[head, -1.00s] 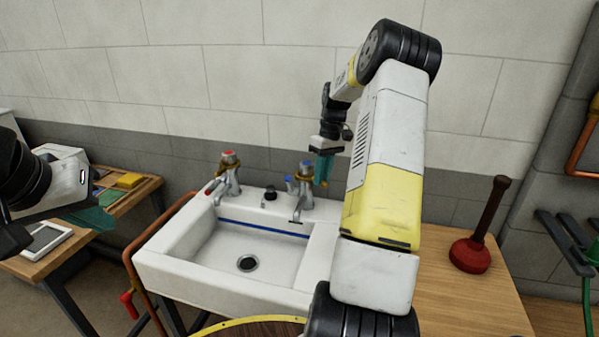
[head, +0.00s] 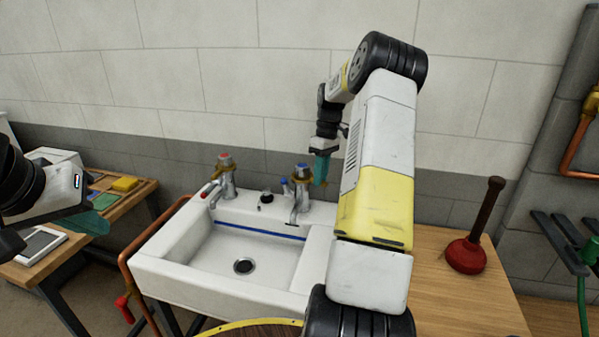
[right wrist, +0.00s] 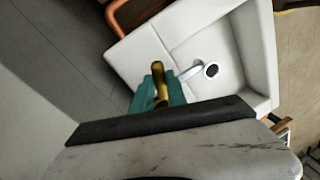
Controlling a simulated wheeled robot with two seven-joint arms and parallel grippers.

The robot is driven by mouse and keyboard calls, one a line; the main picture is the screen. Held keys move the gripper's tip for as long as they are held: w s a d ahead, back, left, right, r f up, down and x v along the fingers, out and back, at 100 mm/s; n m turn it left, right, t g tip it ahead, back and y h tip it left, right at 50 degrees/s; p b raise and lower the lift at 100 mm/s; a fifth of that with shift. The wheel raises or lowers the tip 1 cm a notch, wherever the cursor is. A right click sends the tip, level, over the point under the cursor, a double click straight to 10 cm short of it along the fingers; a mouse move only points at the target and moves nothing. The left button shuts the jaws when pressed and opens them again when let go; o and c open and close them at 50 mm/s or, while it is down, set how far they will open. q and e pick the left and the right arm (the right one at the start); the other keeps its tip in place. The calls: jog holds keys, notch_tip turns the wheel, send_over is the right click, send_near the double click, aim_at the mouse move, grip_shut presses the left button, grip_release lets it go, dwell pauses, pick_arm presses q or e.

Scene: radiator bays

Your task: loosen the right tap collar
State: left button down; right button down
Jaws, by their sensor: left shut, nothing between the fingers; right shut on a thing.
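The right tap (head: 301,200) stands at the sink's back right corner, with a blue mark on top and a brass collar (head: 300,176) around its upper part. My right gripper (head: 320,170) comes down from above at the tap's right side. In the right wrist view its teal fingers (right wrist: 158,92) are shut on a brass part of the collar (right wrist: 157,82). The grip is partly hidden by the fingers in the head view. My left gripper (head: 90,222) is shut and empty at the far left, well away from the taps.
The white sink (head: 165,278) lies below the taps. The left tap (head: 225,185), with a red top, stands apart. A small black plug (head: 266,197) sits between them. A plunger (head: 467,256) stands on the wooden top at right. A workbench (head: 130,200) is at left.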

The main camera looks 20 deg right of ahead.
jog(key=shift+w+d+r, duration=0.1)
jog(key=shift+r, duration=0.05)
jog(key=c, duration=1.3)
grip_release()
jog(key=shift+w+d+r, duration=0.15)
jog(key=shift+d+r, duration=0.05)
jog(key=shift+r, duration=1.05)
jog(key=shift+w+d+r, duration=0.1)
jog(key=shift+d+r, duration=0.1)
jog(key=shift+r, duration=1.05)
jog(key=shift+w+d+r, duration=0.15)
jog(key=shift+d+r, duration=0.05)
jog(key=shift+r, duration=1.05)
